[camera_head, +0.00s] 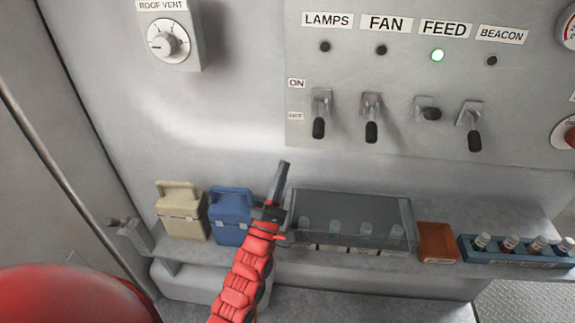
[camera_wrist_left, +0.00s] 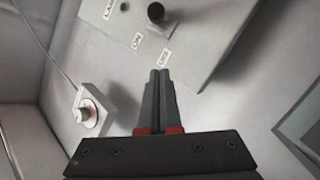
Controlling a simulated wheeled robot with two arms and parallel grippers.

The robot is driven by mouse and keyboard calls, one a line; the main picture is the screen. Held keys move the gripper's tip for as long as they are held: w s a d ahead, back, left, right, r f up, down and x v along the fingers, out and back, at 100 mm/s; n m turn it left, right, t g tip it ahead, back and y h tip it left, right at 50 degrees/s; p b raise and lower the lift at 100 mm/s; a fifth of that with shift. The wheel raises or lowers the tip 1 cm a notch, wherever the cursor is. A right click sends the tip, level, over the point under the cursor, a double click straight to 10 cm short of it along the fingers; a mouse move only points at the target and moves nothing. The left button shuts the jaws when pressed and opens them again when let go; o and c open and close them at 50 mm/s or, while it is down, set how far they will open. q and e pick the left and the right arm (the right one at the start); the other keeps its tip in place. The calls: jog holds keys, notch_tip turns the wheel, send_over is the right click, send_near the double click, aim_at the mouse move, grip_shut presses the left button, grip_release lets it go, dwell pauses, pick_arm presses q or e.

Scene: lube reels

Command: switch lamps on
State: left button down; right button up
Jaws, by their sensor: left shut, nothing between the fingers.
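The control panel (camera_head: 380,60) on the wall has labels LAMPS, FAN, FEED and BEACON. The lamps switch (camera_head: 320,115) is at the left of the row, its black handle pointing down, and the lamps indicator (camera_head: 325,46) above it is dark. My left gripper (camera_head: 283,168) is shut and empty, pointing up, below and left of the lamps switch and apart from it. In the left wrist view my shut fingers (camera_wrist_left: 159,75) point toward the panel, where a black switch handle (camera_wrist_left: 155,12) shows near the top. My right gripper is not in view.
The fan switch (camera_head: 371,118) and beacon switch (camera_head: 470,126) point down; the feed switch (camera_head: 428,110) sticks outward. A clear-lidded box (camera_head: 350,210), blue case (camera_head: 230,215), beige case (camera_head: 181,210) and orange tray (camera_head: 437,241) stand on the shelf below.

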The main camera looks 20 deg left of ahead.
aim_at(319, 121)
pick_arm(q)
jog(key=w+d+r+p, duration=0.3)
jog(key=w+r+p, duration=0.1)
jog(key=w+r, duration=0.2)
jog(key=shift+d+r, duration=0.15)
jog(key=shift+r, duration=0.1)
jog(key=shift+r, duration=0.1)
jog(key=shift+s+r+g, duration=0.15)
jog(key=shift+g, duration=0.15)
jog(key=shift+s+d+r+n+g+y+p, duration=0.2)
jog(key=shift+r+n+g+y+p, duration=0.1)
jog(key=shift+n+g+y+p, duration=0.15)
